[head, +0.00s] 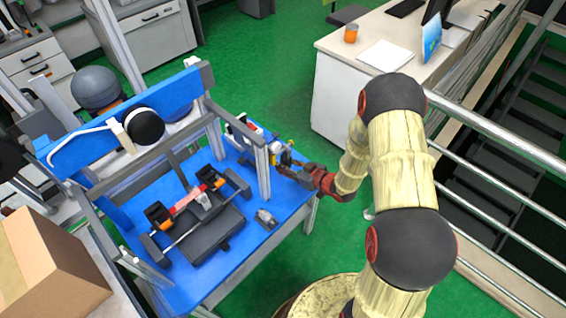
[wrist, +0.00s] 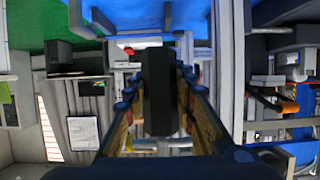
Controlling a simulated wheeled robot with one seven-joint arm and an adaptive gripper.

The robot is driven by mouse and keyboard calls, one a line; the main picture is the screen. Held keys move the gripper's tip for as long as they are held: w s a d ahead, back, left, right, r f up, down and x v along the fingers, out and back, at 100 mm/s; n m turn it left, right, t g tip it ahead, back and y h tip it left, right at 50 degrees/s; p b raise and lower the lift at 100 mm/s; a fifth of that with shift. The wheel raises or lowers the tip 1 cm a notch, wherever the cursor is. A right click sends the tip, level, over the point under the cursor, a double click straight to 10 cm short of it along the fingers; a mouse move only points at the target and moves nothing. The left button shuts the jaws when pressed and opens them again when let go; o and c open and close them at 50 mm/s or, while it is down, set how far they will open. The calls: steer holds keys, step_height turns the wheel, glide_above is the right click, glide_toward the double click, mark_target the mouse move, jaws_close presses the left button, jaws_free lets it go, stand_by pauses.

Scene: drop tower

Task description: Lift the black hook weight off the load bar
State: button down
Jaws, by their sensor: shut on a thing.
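My gripper (head: 285,157) is at the right side of the blue drop tower frame, beside its right grey upright. In the wrist view its two fingers (wrist: 160,100) close on a tall dark block, the black hook weight (wrist: 159,92), which stands between them. In the head view the weight is hard to tell from the dark fingers. I cannot make out its hook, or whether it touches the load bar. I cannot pick out the load bar with certainty in either view.
The blue tower table (head: 258,240) carries a dark base with orange-topped clamps (head: 158,214) and a small grey part (head: 265,218). Grey uprights (head: 262,172) stand close to my gripper. A cardboard box (head: 45,265) is at left. Green floor is open behind; a railing runs at right.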

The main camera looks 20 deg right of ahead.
steer(key=shift+s+d+r+p, duration=0.15)
steer(key=shift+s+d, duration=0.35)
steer(key=shift+s, duration=0.35)
steer(key=shift+s+d+f+p, duration=0.15)
steer(key=shift+s+d, duration=0.4)
steer(key=shift+s, duration=0.3)
steer(key=shift+s+d+r+p, duration=0.15)
steer(key=shift+s+d, duration=0.35)
steer(key=shift+s, duration=0.35)
steer(key=shift+r, duration=0.1)
steer(key=r+p, duration=0.1)
steer(key=s+r+p, duration=0.1)
steer(key=r, duration=0.1)
steer(key=d+r+p, duration=0.1)
steer(key=p, duration=0.1)
steer(key=shift+s+r, duration=0.4)
